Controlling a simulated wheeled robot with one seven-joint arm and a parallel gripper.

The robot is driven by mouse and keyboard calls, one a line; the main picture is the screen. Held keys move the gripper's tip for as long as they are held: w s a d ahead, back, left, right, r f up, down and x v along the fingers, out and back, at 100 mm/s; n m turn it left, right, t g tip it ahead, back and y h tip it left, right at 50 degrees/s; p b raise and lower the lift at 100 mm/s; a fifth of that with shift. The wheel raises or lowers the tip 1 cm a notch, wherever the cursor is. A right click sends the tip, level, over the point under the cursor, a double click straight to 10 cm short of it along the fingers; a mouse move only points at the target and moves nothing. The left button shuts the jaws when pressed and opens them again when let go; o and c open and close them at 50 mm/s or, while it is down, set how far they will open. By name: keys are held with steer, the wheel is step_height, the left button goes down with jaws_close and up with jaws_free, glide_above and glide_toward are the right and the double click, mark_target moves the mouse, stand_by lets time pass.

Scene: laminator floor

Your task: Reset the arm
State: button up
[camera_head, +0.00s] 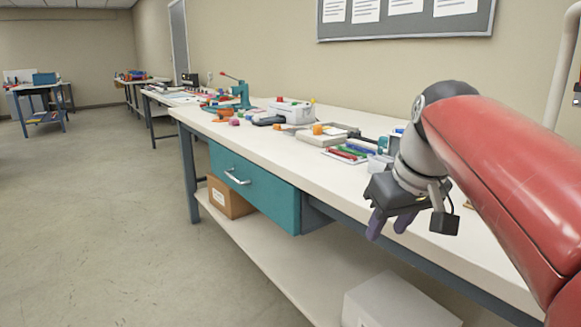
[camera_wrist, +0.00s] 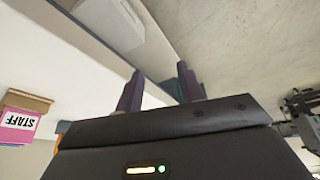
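My red arm reaches in from the right in the head view, bent over the front edge of the long workbench (camera_head: 330,170). My gripper (camera_head: 388,226) hangs fingers down beside that edge, at the right of the teal drawer (camera_head: 254,190). In the wrist view my gripper (camera_wrist: 161,88) shows two dark purple fingers standing apart with nothing between them. The gripper body fills the bottom of that view.
The bench top holds a teal press (camera_head: 240,95), a white machine (camera_head: 291,111) and colored markers (camera_head: 350,151). On the lower shelf are a cardboard box (camera_head: 229,198) and a white box (camera_head: 395,303). A pink STAFF box (camera_wrist: 18,122) shows at left. The floor at left (camera_head: 100,220) is clear.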

steer(key=s+f+m+t+h, duration=0.1)
steer(key=s+f+m, duration=0.2)
steer(key=s+f, duration=1.1)
step_height(320, 180, down, 4)
steer(key=shift+s+a+r+m, duration=0.1)
steer(key=shift+s+a+m, duration=0.1)
steer(key=shift+s+m, duration=0.1)
